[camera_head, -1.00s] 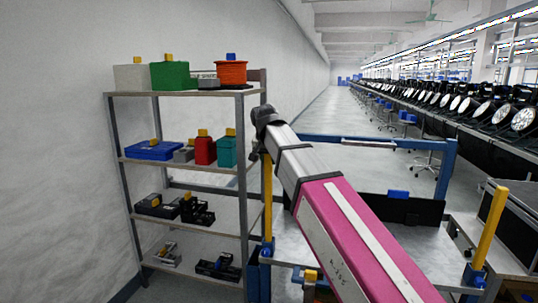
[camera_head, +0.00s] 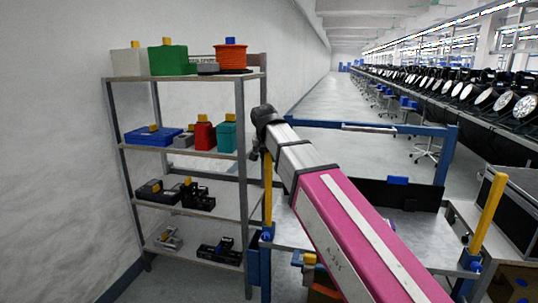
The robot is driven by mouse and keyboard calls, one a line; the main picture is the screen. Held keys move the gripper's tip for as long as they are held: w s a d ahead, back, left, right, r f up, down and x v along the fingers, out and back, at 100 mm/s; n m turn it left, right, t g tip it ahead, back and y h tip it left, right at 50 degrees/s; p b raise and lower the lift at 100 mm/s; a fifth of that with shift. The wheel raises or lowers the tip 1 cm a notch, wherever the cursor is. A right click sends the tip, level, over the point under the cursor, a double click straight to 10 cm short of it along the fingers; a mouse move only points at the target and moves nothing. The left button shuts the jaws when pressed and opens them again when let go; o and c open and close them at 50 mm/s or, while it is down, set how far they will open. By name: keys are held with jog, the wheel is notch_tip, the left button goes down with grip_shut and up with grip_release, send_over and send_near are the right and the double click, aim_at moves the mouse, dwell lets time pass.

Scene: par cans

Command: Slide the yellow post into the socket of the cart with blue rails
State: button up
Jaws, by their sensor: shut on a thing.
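The yellow post (camera_head: 267,190) hangs upright below my gripper (camera_head: 257,152), which is shut on its upper part. The dark wrist hides the post's top. The cart with blue rails (camera_head: 372,127) stands beyond and below my arm. The post's lower end meets a blue fitting (camera_head: 267,235) at the cart's near left corner. I cannot tell how deep it sits in the socket there. A second yellow post (camera_head: 489,212) stands slightly tilted in a blue socket (camera_head: 472,262) at the cart's near right corner.
A shelf rack (camera_head: 200,80) with boxes and tools stands close on the left, beside the post. My pink arm covers the cart's middle. A black panel with a blue tag (camera_head: 400,194) is on the cart. A dark case (camera_head: 513,205) is at the right. Rows of lamps stand behind.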

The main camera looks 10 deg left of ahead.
jog(key=o, duration=0.9)
jog(key=shift+o, duration=0.2)
jog(key=v, duration=1)
jog(key=shift+r, duration=0.35)
jog(key=shift+s, duration=0.2)
